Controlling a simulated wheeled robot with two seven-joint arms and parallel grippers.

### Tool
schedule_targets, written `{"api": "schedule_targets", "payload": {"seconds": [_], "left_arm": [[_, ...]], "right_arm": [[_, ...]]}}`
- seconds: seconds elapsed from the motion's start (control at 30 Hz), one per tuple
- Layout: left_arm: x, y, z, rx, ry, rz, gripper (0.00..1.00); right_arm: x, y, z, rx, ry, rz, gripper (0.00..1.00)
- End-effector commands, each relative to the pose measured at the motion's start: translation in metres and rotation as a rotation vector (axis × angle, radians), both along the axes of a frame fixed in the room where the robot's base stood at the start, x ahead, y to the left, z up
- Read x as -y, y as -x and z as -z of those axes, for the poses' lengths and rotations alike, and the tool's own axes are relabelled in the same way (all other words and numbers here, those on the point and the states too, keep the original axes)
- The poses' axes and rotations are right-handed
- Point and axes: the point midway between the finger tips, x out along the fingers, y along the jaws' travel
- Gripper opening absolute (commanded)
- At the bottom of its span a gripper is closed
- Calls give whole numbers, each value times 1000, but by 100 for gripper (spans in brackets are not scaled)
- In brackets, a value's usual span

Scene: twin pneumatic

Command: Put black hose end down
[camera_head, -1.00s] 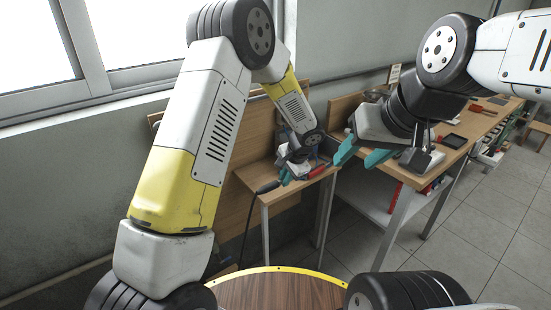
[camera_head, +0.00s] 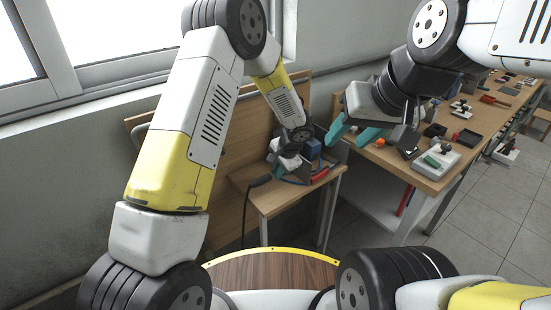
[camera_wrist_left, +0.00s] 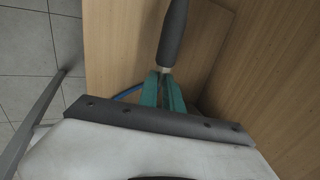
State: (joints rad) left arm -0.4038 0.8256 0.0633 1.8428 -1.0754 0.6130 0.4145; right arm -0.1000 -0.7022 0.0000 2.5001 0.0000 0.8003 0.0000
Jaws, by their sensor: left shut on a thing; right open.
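In the left wrist view, the fingers (camera_wrist_left: 163,90) are shut on the narrow tip of a black hose end (camera_wrist_left: 173,35), a dark cylinder extending beyond the fingertips over the wood. In the head view the black hose end (camera_head: 260,181) shows low beside the gripper, near the table's left edge. I cannot tell whether it touches the table. My right gripper (camera_head: 353,133) is open and empty, right of the small table, in front of the long workbench.
The long workbench (camera_head: 418,180) at right holds several tools and trays. A blue hose (camera_wrist_left: 128,92) runs beside the left fingers.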

Motion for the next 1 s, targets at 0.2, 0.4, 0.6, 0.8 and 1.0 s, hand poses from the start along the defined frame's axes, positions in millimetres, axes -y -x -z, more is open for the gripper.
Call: {"api": "schedule_targets", "payload": {"seconds": [0.2, 0.4, 0.6, 0.8, 1.0], "left_arm": [[0, -1, 5, 1, 0, -1, 0], [0, 0, 8, 0, 0, 0, 0], [0, 0, 14, 0, -1, 0, 0], [0, -1, 17, 1, 0, -1, 0], [0, 0, 17, 0, 0, 0, 31]], "right_arm": [[0, 0, 0, -2, 0, 0, 47], [0, 0, 0, -2, 0, 0, 47], [0, 0, 1, -2, 0, 0, 47], [0, 0, 1, -2, 0, 0, 47], [0, 0, 1, -2, 0, 0, 47]]}}
